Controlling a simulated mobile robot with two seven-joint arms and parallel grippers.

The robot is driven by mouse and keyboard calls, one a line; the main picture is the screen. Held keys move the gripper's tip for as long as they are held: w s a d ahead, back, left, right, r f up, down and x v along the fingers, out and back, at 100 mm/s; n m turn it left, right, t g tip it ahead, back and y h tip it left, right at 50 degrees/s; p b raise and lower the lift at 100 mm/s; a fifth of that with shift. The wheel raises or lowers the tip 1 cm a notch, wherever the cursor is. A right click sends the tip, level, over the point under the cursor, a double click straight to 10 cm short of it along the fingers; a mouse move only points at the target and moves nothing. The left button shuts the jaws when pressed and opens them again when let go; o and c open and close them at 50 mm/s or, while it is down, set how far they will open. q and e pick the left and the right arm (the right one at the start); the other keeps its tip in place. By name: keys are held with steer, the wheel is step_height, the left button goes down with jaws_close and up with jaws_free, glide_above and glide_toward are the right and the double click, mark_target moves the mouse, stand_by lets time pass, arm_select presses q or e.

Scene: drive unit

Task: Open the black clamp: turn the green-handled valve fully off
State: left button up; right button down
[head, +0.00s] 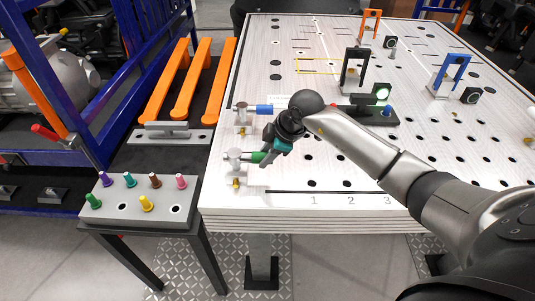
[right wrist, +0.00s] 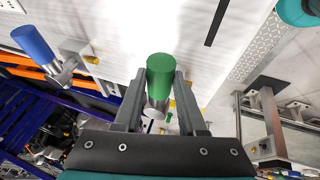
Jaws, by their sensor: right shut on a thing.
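The green-handled valve (head: 257,157) is on the left edge of the white table in the head view. Its green handle (right wrist: 160,66) sits between the two fingers of my right gripper (right wrist: 160,78) in the right wrist view. My right gripper (head: 270,151) is shut on this handle, and its hand hides part of it in the head view. The handle lies roughly level, pointing right from the silver valve body. The black clamp (head: 345,72) stands upright as a black frame further back on the table. I do not see my left gripper.
A blue-handled valve (head: 264,109) sits just behind the green one; its handle also shows in the right wrist view (right wrist: 34,42). A blue frame (head: 458,61) and an orange frame (head: 365,27) stand further back. A grey peg block (head: 125,210) is at the left.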

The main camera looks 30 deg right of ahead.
steer(key=c, duration=0.8)
jaws_free()
steer(key=o, duration=0.3)
steer(key=shift+r, duration=0.1)
steer(key=b+v, duration=0.1)
steer(key=v, duration=1.4)
steer(key=shift+d, duration=0.1)
